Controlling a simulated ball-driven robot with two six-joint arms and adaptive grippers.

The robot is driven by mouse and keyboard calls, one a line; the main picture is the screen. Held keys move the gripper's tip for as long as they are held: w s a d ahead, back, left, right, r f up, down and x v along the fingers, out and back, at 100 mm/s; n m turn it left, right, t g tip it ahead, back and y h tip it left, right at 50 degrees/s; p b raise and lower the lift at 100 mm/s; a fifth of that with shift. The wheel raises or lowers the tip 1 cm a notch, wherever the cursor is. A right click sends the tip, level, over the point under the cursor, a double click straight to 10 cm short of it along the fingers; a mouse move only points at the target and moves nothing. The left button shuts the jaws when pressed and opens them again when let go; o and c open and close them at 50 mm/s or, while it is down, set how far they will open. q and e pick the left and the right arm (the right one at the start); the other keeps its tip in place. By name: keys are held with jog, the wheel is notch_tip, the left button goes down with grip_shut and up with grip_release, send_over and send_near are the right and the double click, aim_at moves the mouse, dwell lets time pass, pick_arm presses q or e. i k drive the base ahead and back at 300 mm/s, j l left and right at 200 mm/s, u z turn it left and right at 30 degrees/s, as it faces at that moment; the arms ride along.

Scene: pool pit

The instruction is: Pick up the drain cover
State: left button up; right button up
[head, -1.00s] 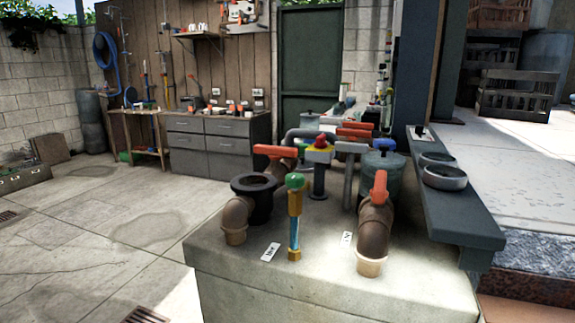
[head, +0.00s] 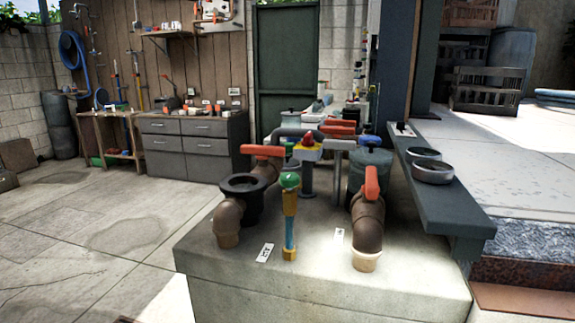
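Neither of my grippers shows in the head view. Two round, shallow grey pieces lie on the dark ledge at the right: a nearer one (head: 433,173) and a smaller one (head: 424,154) just behind it. I cannot tell whether either is the drain cover. A sliver of a floor grate (head: 124,320) shows at the bottom edge of the picture, left of the concrete block; most of it is cut off.
A concrete block (head: 310,290) in front carries brown pipes, a black flange (head: 243,186) and valves with red handles. The dark ledge (head: 455,215) runs along its right. Grey drawers (head: 195,150) and a wooden bench stand behind. The paved floor at left is open.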

aim_at(289, 163)
jog(key=i+j, duration=0.2)
jog(key=j, duration=0.2)
jog(key=i+j, duration=0.2)
jog(key=j, duration=0.15)
jog(key=i+j+z, duration=0.1)
jog(key=j, duration=0.3)
jog(key=i+j, duration=0.25)
jog(key=j, duration=0.15)
jog(key=i+j+z, duration=0.1)
jog(key=j, duration=0.25)
jog(key=i+j, duration=0.25)
jog(key=j, duration=0.15)
jog(key=i+j, duration=0.2)
jog(key=j, duration=0.25)
jog(key=i+j+z, duration=0.1)
jog(key=j, duration=0.3)
jog(key=i, duration=0.05)
